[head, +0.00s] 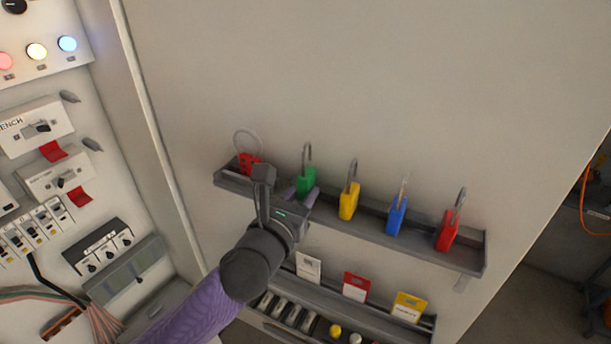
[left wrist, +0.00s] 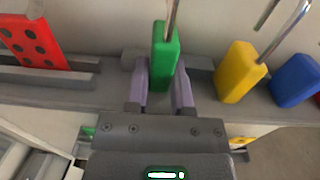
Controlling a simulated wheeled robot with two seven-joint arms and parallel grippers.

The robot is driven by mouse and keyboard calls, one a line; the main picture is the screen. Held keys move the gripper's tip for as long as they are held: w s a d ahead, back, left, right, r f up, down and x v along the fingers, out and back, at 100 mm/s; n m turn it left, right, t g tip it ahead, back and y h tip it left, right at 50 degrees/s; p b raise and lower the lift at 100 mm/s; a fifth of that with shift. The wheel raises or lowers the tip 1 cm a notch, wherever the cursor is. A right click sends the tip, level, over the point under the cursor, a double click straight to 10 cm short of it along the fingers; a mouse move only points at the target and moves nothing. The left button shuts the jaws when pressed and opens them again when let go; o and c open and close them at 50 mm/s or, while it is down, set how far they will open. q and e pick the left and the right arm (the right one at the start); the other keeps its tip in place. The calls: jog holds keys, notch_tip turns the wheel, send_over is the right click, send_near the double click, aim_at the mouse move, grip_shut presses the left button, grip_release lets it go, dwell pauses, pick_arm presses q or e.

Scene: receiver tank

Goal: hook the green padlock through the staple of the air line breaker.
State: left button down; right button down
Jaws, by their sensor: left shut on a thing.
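The green padlock (head: 306,182) stands upright on the grey shelf (head: 330,214), with its metal shackle pointing up. My left gripper (head: 288,200) is at the shelf and shut on the green padlock's body. In the left wrist view its two purple-grey fingers (left wrist: 163,92) press on both sides of the green padlock (left wrist: 165,58). The shackle's top is cut off in that view. The labels on the breakers at the left are too small to tell which one is the air line breaker, and its staple cannot be made out. My right gripper is not in view.
A red hasp (head: 249,162) stands left of the green padlock. Yellow (head: 349,203), blue (head: 396,217) and red (head: 447,232) padlocks stand to its right. A lower rack (head: 375,325) holds tags. The open cabinet panel (head: 85,170) with switches is at left. The wall above the shelf is clear.

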pick_arm(q)
jog(key=shift+r+p, duration=1.1)
jog(key=shift+r, duration=0.15)
jog(key=shift+s+a, duration=0.25)
jog(key=shift+s, duration=0.1)
jog(key=p+v, duration=0.2)
jog(key=v, duration=0.6)
jog(key=shift+s, duration=0.1)
